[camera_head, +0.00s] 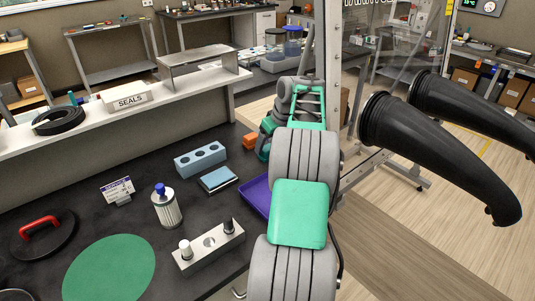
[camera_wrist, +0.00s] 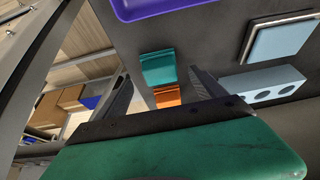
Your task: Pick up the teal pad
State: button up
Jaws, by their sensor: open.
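The teal pad (camera_wrist: 158,68) lies on the dark bench top in the wrist view, a small block with ridged edges. An orange pad (camera_wrist: 167,96) lies right beside it. My gripper (camera_wrist: 162,75) is open, its two dark fingers apart with the teal pad showing between them in the picture. The fingers look empty; I cannot tell the height left above the pad. In the head view the orange pad (camera_head: 249,141) shows at the bench's right side, and my arm hides most of the gripper and the spot around the teal pad.
A purple tray (camera_wrist: 175,6) lies near the teal pad. A blue-grey block with holes (camera_wrist: 262,85) and a pale blue-topped dark slab (camera_wrist: 282,40) lie on the other side. In the head view, black glove sleeves (camera_head: 440,160) jut out right of my arm, beside a metal frame post (camera_head: 331,100).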

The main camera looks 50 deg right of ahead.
aim_at(268, 147)
jog(key=x, duration=0.3)
jog(key=shift+w+f, duration=0.2)
jog(key=shift+f, duration=0.15)
jog(key=shift+r, duration=0.1)
jog(key=c, duration=1.4)
jog(key=shift+c, duration=0.2)
jog(key=shift+r, duration=0.55)
jog(key=s+d+r+p, duration=0.1)
jog(key=s+d+r, duration=0.1)
jog(key=s+r, duration=0.4)
jog(key=s+d+r+p, duration=0.2)
jog(key=s+d+r, duration=0.1)
jog(key=s+r, duration=0.2)
jog(key=shift+s+d+r, duration=0.3)
jog(key=shift+s+r, duration=0.1)
jog(key=shift+s, duration=0.6)
